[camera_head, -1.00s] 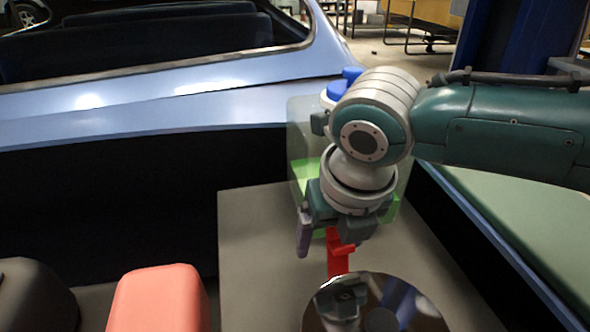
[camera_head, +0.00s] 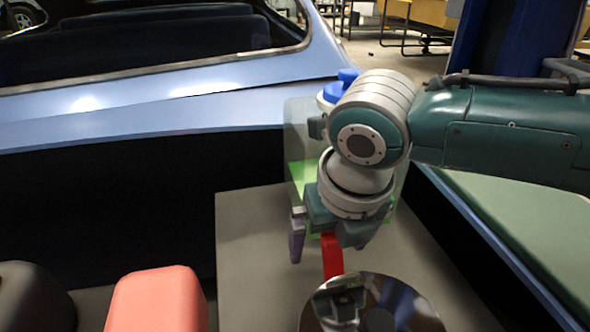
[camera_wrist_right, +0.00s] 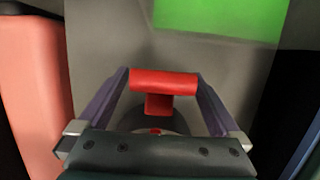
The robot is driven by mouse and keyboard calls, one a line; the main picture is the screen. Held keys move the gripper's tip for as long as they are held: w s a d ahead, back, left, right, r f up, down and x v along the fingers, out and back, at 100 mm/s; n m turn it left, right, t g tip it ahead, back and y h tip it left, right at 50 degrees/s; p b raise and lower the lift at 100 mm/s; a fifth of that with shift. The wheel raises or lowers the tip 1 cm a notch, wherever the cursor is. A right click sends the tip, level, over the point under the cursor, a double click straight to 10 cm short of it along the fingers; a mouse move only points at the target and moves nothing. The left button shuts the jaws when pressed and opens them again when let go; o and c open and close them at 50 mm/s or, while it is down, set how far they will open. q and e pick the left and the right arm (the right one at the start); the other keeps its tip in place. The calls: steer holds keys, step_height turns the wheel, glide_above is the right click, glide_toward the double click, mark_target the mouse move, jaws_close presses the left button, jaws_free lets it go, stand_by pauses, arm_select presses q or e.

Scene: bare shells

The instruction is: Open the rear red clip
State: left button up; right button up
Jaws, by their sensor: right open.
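A red clip (camera_head: 333,257) stands beside a shiny round metal disc (camera_head: 418,312) on a grey flat surface. My right gripper (camera_head: 322,243) is over the clip, pointing down, and hides its upper part in the head view. In the right wrist view, the red clip (camera_wrist_right: 163,83) shows a wide bar on a narrower stem. My right gripper's open fingers (camera_wrist_right: 162,84) lie on either side of that bar. Whether they touch it I cannot tell. Only one red clip is clearly visible. My left gripper is not in view.
A clear container with green in it (camera_head: 298,130) and a blue cap (camera_head: 341,86) stands behind my right gripper. A salmon-coloured rounded block (camera_head: 158,300) is at the front left. A blue car body (camera_head: 150,105) spans the back. The grey surface (camera_head: 250,280) left of the clip is bare.

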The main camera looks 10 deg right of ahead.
steer(key=p+v, duration=0.2)
steer(key=v, duration=0.7)
steer(key=shift+s+r+p, duration=0.1)
steer(key=shift+r+p, duration=0.15)
steer(key=shift+p, duration=0.05)
